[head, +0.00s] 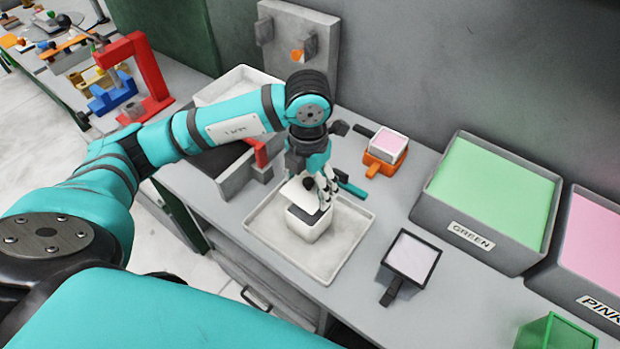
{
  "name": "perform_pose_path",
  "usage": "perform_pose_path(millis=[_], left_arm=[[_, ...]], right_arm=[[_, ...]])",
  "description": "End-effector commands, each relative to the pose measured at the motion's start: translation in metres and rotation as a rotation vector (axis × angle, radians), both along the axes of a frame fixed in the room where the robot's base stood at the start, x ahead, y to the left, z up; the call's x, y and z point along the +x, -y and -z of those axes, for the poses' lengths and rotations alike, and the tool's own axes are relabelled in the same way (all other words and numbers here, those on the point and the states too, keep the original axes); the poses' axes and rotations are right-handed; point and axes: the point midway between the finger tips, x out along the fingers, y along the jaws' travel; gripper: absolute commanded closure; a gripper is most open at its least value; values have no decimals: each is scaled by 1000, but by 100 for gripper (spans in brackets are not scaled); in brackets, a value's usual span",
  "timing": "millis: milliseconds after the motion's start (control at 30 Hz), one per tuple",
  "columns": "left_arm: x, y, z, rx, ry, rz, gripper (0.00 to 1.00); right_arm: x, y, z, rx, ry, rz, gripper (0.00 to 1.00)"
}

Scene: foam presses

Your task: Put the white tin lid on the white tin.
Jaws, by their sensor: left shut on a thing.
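The white tin (310,230) stands upright in a shallow white tray (358,247) on the grey bench. Its dark top opening partly shows. The white tin lid (293,192) is a pale square plate with a black knob, just above the tin and slightly toward the back. My left gripper (318,192) reaches down from above and is shut on the lid, at its knob as far as I can tell. The fingers hide part of the lid and tin, and I cannot tell whether the lid touches the rim. My right gripper is not in view.
A green-filled bin (490,195) and a pink-filled bin (598,245) stand at right. A dark-framed pad with a handle (411,256) lies right of the tray. An orange piece with a pink-topped block (387,146) is behind. A red press frame (150,75) stands left.

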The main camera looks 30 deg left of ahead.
Motion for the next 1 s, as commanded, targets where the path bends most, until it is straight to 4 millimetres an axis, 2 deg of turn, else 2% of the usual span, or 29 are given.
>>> perform_pose_path(millis=[300, 1000], left_arm=[[0, 0, 19, 0, -1, 2, 49], [0, 0, 60, 0, 0, 3, 49]], right_arm=[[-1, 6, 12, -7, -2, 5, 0], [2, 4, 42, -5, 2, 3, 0]])
